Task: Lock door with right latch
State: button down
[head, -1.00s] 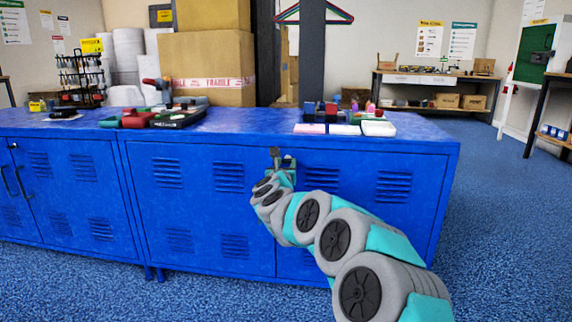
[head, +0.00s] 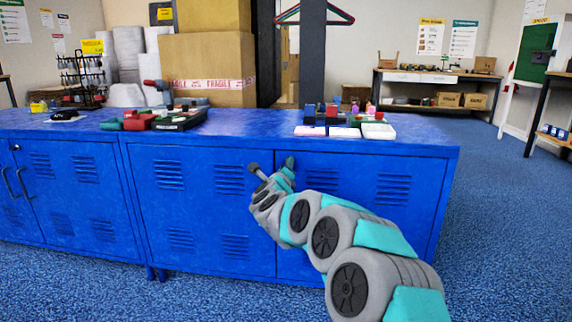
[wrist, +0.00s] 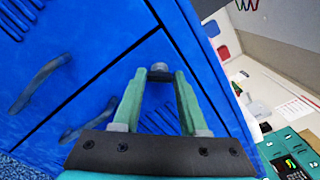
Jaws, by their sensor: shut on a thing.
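The blue cabinet (head: 200,205) has two doors that meet at a vertical seam, and both look closed. My gripper (wrist: 160,75) is at the top of this seam, just under the cabinet's top edge. In the wrist view its two green fingers are shut on a small dark latch (wrist: 159,68), which sits between the fingertips. In the head view my wrist (head: 270,192) hides the latch and part of the seam. Two dark door handles, one on the left (wrist: 38,82) and one lower (wrist: 85,122), flank the seam in the wrist view.
Red and dark tools (head: 150,118) and small white trays (head: 378,130) lie on the cabinet top. Stacked cartons (head: 207,68) stand behind. A second pair of doors with handles (head: 22,182) is at the left. Blue floor (head: 500,220) at the right is free.

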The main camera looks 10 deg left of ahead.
jog(key=shift+a+n+p, duration=0.15)
jog(key=shift+n+p, duration=2)
jog(key=shift+n, duration=1.85)
jog(key=shift+f, duration=0.1)
jog(key=shift+c, duration=2.2)
grip_release()
jog(key=shift+s, duration=0.1)
jog(key=s, duration=0.7)
jog(key=shift+s+a, duration=0.15)
jog(key=shift+s, duration=0.15)
